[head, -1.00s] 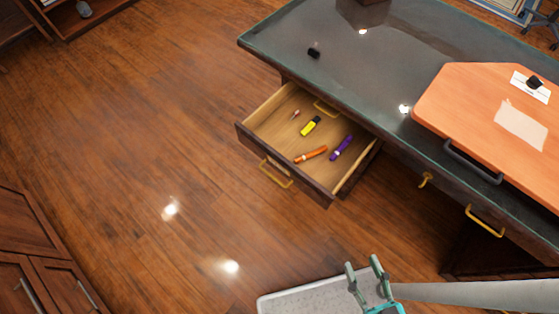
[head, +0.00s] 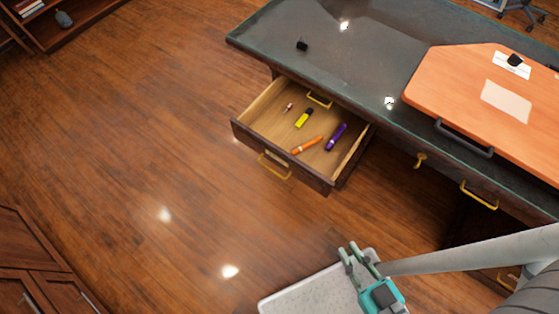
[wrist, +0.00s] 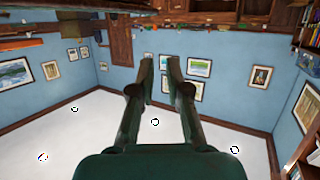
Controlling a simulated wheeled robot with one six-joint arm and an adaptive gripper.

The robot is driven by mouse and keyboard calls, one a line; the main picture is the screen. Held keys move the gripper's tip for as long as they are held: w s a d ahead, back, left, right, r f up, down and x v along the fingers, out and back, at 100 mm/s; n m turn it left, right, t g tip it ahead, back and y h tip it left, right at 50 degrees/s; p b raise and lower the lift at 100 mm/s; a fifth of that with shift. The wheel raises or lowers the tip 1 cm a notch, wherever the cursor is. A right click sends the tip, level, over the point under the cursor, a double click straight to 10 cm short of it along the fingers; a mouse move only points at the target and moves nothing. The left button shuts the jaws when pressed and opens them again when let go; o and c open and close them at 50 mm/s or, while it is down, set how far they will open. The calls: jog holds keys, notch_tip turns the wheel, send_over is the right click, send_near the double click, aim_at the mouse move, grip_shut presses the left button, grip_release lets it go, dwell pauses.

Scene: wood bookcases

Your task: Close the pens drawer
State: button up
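The pens drawer (head: 283,172) stands pulled out of the dark desk in the head view. Its brass handle (head: 275,167) is on the front panel, which faces lower left. Inside lie a yellow marker (head: 304,118), an orange marker (head: 308,145), a purple marker (head: 336,137) and a small pinkish item (head: 287,108). My gripper (head: 356,252) is below the drawer in the picture, apart from it, with its two fingers spread and nothing between them. The wrist view also shows my gripper (wrist: 162,65) open and empty. The drawer is not recognisable in the wrist view.
The desk's dark top (head: 330,65) carries an orange board (head: 465,95) with a dark handle and a small black item (head: 302,44). Another brass handle (head: 479,196) is on the desk front at right. Wooden floor (head: 130,150) lies clear left of the drawer. A cabinet (head: 35,270) stands at lower left.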

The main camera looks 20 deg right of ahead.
jog(key=w+f+n+g, duration=0.1)
jog(key=f+n, duration=0.2)
jog(key=f, duration=0.3)
jog(key=w+f+n+g, duration=0.1)
jog(key=f+n+g, duration=0.1)
jog(key=f, duration=0.5)
jog(key=w+f+n+g, duration=0.1)
jog(key=f+n, duration=0.2)
jog(key=f, duration=0.4)
jog(key=shift+w+a+n, duration=0.25)
jog(key=shift+n, duration=0.05)
grip_shut()
jog(key=n+g+h, duration=0.2)
jog(key=n+h, duration=1.3)
jog(key=h, duration=0.1)
send_near(283, 155)
jog(key=x, duration=0.7)
jog(key=shift+d, duration=0.15)
